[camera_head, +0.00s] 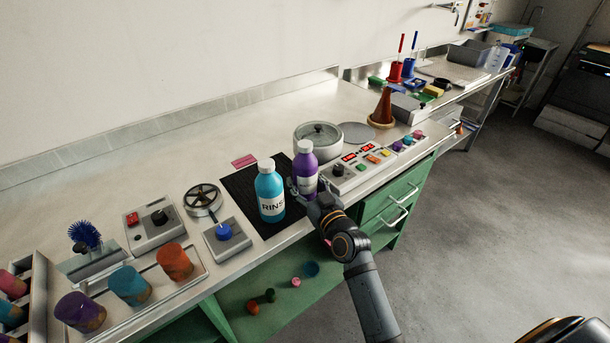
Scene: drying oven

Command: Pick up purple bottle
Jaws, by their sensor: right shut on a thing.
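The purple bottle (305,169) with a grey-white cap stands upright at the right side of the black mat (240,187) on the bench. My right gripper (308,190) reaches in from the lower right and is shut on the purple bottle, low on its body. Part of the bottle's lower end is hidden by the gripper. I cannot tell whether its base touches the mat. A blue bottle (269,190) with a white cap and a label reading "RINS" stands just left of it. My left gripper is not in view.
A control panel with buttons (366,163) lies close right of the gripper. Green drawers (388,208) are below the bench's front edge.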

